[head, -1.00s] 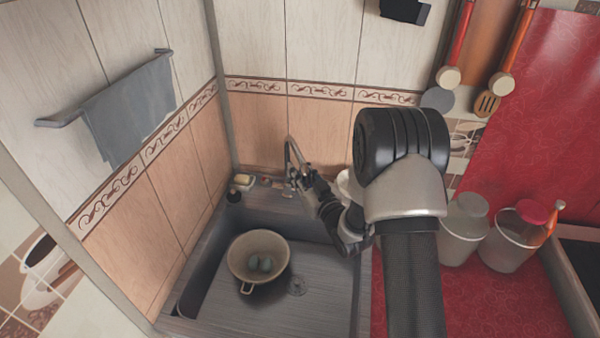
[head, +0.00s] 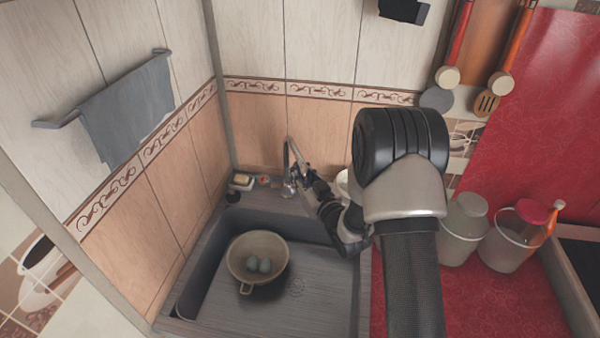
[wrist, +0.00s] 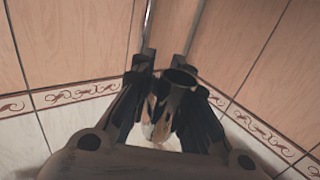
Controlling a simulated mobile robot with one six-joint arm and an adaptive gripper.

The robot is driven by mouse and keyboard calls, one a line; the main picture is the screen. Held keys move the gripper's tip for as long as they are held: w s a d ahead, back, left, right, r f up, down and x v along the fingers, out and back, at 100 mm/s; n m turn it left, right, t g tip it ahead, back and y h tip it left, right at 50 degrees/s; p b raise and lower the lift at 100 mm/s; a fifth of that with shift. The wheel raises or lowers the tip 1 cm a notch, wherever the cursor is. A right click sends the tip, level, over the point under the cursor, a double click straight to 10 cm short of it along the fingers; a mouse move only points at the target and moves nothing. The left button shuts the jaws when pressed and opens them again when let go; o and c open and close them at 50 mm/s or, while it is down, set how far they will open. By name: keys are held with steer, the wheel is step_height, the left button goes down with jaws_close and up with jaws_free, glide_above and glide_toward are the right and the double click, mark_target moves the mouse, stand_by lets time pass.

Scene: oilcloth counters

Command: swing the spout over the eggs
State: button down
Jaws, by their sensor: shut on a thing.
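The thin metal spout (head: 287,152) rises in an arch behind the sink, against the back wall. My gripper (head: 299,183) is at the spout's near side, shut on it; the fingers partly hide the grip. Bluish eggs (head: 258,265) lie in a cream bowl-like pan (head: 240,271) with a small handle, in the sink, left of and nearer than the spout. The spout is not above them.
The grey sink (head: 325,310) has free floor to the right of the pan. A soap dish (head: 241,181) stands on its back left ledge. Lidded containers (head: 463,228) stand on the red counter (head: 480,300) at right. A grey towel (head: 128,110) hangs on the left wall.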

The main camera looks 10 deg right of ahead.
steer(key=shift+a+f, duration=0.1)
steer(key=shift+a, duration=0.3)
steer(key=w+a+b, duration=0.2)
steer(key=a+b, duration=0.5)
steer(key=a, duration=0.2)
steer(key=shift+w+a+r, duration=0.35)
steer(key=shift+r, duration=0.1)
steer(key=shift+d, duration=0.15)
stand_by(1.0)
steer(key=c, duration=1.7)
jaws_free()
steer(key=shift+o, duration=1.1)
steer(key=shift+f, duration=0.1)
